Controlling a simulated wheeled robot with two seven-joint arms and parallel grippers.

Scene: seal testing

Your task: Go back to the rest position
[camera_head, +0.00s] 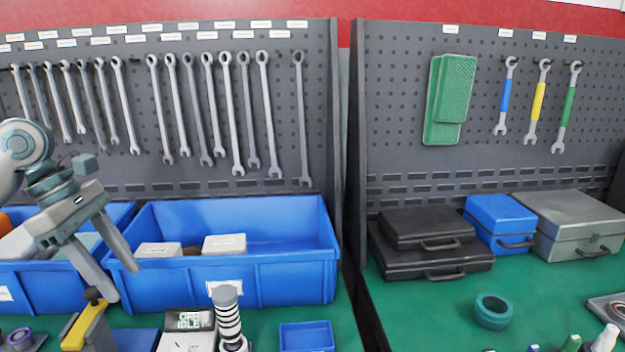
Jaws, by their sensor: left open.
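My left gripper (124,283) comes in from the left, in front of the blue bins. Its two fingers point down and to the right and stand apart, with nothing between them. It hangs above the bench, just above a yellow-and-black device (86,325); I cannot tell how far apart they are in depth. My right gripper is not in view.
A large blue bin (270,282) holds white boxes. Below it are a small display (189,320), a striped post (229,318) and a small blue tray (307,336). Cases (430,262) and a teal tape roll (492,311) sit on the right bench. Wrenches hang behind.

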